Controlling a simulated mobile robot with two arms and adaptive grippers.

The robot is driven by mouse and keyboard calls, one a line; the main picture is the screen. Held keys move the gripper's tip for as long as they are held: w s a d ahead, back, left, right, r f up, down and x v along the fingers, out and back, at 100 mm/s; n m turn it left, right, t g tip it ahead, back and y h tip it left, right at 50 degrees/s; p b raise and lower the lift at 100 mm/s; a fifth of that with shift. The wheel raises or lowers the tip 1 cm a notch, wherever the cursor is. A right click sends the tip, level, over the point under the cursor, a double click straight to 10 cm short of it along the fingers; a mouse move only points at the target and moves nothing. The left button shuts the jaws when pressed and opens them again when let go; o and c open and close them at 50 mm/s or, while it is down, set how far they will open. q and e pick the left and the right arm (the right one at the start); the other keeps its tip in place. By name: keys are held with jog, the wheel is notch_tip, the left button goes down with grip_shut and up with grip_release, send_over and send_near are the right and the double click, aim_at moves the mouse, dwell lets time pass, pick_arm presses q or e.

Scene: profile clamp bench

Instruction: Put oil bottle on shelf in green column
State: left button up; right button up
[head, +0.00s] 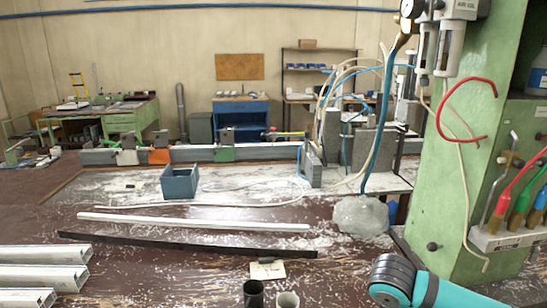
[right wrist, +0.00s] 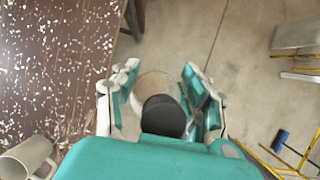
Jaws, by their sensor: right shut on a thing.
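In the right wrist view my right gripper (right wrist: 160,82) is shut around a round, partly see-through thing with a dark part, apparently the oil bottle (right wrist: 155,86). Its label and lower end are hidden. It is held beyond the table's edge, above the floor. The green column (head: 447,185) stands at the right in the head view. A recess with a shelf (head: 535,105) shows on its right side, cut off by the picture edge, with a blue-labelled container in it. My right gripper and the bottle are out of the head view; only my teal right arm shows. My left gripper is not in view.
Hoses and coloured handles (head: 515,215) stick out from the column below the shelf. Pressure gauge and filters (head: 450,30) hang on its upper left. Metal profiles (head: 40,275), a blue box (head: 180,181) and cups (head: 287,299) are on the table. A beige mug (right wrist: 25,157) stands at the table edge.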

jog(key=s+a+r+m+g+y, duration=0.3)
jog(key=s+a+m, duration=0.5)
jog(key=m, duration=1.1)
jog(key=shift+a+g+y, duration=0.45)
jog(key=shift+g+y, duration=0.25)
jog(key=shift+g, duration=0.3)
